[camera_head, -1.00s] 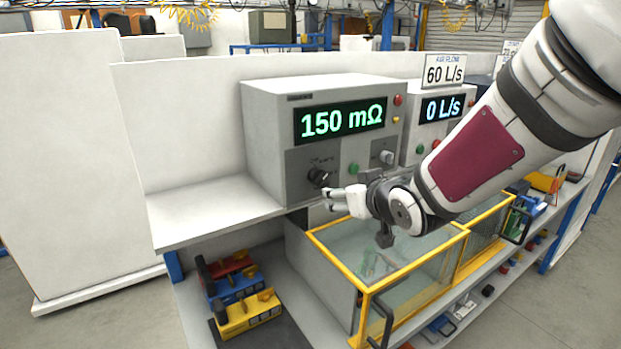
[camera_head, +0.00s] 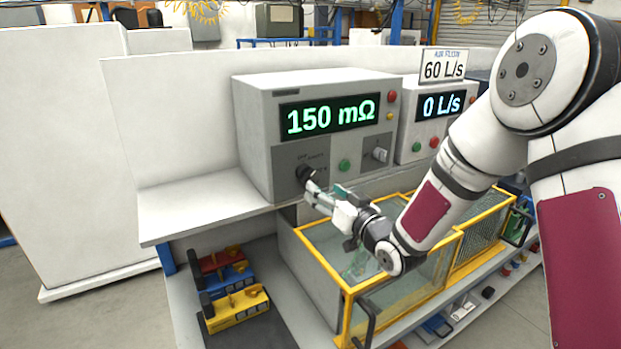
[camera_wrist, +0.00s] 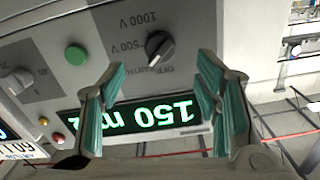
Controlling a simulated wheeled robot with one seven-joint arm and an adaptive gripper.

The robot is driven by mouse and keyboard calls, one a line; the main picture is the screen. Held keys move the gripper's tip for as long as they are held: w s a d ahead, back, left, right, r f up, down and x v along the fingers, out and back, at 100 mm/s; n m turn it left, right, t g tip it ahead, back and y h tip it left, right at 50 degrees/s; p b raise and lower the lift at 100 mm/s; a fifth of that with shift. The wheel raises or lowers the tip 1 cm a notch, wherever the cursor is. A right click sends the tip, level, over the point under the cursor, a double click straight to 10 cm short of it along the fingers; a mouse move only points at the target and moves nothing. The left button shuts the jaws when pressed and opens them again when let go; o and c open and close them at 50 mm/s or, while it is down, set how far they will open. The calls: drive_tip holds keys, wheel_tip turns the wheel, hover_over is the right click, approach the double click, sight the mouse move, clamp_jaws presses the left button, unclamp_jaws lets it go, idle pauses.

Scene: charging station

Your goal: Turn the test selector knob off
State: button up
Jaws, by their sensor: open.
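The test selector knob (camera_head: 305,173) is a black round knob on the grey front panel of a white tester (camera_head: 255,130). The tester's green display reads 150 mΩ. In the wrist view, which is upside down, the knob (camera_wrist: 158,45) has labels beside it, among them 500 V and 1000 V. I cannot tell for certain which label it points to. My gripper (camera_head: 312,188) reaches in from the lower right, its tips close to the knob. In the wrist view its green-padded fingers (camera_wrist: 161,80) are spread, with nothing between them. I cannot tell whether a finger touches the knob.
A green button (camera_head: 344,165) and a grey switch (camera_head: 380,155) sit right of the knob. A second unit (camera_head: 425,135) reads 0 L/s. A yellow-framed glass tank (camera_head: 350,285) stands below my arm. The white shelf (camera_head: 200,205) left of the tester is clear.

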sight(310, 179)
drive_tip(key=x, duration=0.8)
drive_tip(key=shift+w+a, duration=0.2)
drive_tip(key=shift+a, duration=0.05)
drive_tip(key=shift+c, duration=0.4)
drive_tip(key=c, duration=1.1)
